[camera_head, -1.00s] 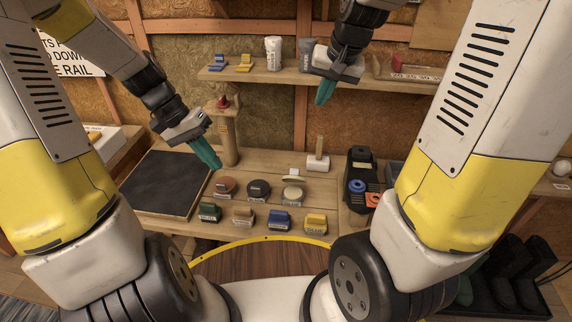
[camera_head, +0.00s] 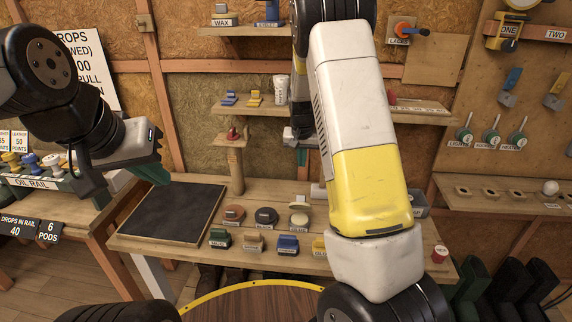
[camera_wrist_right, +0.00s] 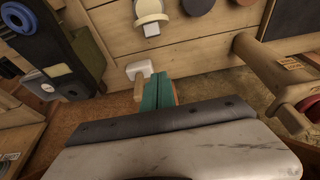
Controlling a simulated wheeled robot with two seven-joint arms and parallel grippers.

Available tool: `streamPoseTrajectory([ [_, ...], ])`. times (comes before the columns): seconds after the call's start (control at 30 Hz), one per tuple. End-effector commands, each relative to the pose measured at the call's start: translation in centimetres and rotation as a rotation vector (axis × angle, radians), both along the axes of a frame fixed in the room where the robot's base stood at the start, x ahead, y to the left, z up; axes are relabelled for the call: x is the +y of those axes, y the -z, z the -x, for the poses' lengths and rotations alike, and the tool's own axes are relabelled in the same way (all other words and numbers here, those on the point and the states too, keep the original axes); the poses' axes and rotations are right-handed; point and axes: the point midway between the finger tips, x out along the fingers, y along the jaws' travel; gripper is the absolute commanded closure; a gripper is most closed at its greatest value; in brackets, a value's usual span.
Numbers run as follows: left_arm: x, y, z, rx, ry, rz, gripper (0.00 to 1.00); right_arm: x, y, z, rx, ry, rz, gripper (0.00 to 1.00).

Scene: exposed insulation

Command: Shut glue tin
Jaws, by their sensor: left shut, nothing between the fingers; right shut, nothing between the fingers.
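Several small round tins or pots stand in a row on the bench: a brown one (camera_head: 233,214), a black one (camera_head: 266,216) and a cream one (camera_head: 299,218). Their labels are too small to read, so I cannot tell which is the glue tin. The cream one also shows at the top of the right wrist view (camera_wrist_right: 150,12). My left gripper (camera_head: 152,172) is shut and empty over the bench's left side, above the dark mat's edge. My right gripper's green fingers (camera_wrist_right: 158,92) are shut and empty, close to a white-headed mallet (camera_wrist_right: 139,70). In the head view my right arm hides these fingers.
A dark mat (camera_head: 172,212) covers the bench's left part. Blocks, including a blue one (camera_head: 287,244), line the front edge. A wooden post (camera_head: 232,165) with a red top stands behind. A shelf (camera_head: 250,109) runs above. A red can (camera_head: 440,254) sits at right.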

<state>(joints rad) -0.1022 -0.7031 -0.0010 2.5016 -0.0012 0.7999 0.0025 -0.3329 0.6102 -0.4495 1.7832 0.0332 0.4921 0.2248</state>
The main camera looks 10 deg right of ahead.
Motion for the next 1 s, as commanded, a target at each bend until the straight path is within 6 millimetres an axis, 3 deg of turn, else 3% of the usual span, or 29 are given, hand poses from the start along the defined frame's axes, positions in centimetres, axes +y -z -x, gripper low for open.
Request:
streamPoseTrajectory([
  [0.5,0.0,0.0,-0.1,0.001,0.001,-0.001,1.0,-0.7,9.5,-2.5,0.004,0.0,-0.001,1.0],
  [0.7,0.0,0.0,-0.1,0.001,0.001,-0.001,1.0,0.0,10.6,-0.1,0.002,0.0,-0.001,1.0],
  [1.0,0.0,0.0,-0.1,0.002,0.001,-0.001,1.0,0.2,11.0,0.6,-0.001,-0.001,-0.002,1.0],
])
